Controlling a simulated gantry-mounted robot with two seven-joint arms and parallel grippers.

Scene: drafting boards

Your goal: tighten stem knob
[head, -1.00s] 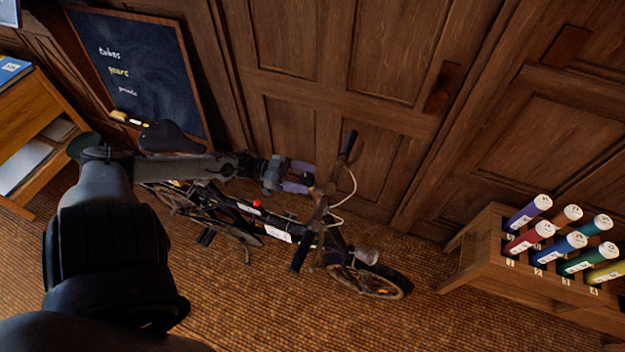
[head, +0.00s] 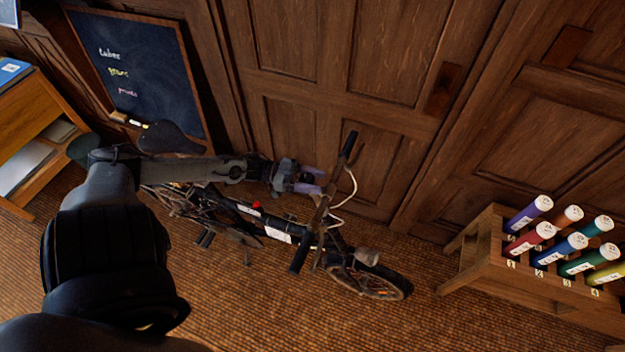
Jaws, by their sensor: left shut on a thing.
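A dark bicycle (head: 262,220) stands on the woven floor in front of a panelled wooden door. Its handlebar (head: 323,200) runs steeply, with black grips (head: 348,146) at the ends. My left arm comes in from the left over the bicycle. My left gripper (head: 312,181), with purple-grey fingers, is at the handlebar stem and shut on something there. The stem knob is too small and too covered by the fingers to make out. My right gripper is not in view.
A chalkboard (head: 150,75) leans behind the saddle (head: 170,138). A wooden rack (head: 490,255) with several coloured tubes stands at the right. A wooden shelf unit (head: 30,130) is at the left. The floor in front is clear.

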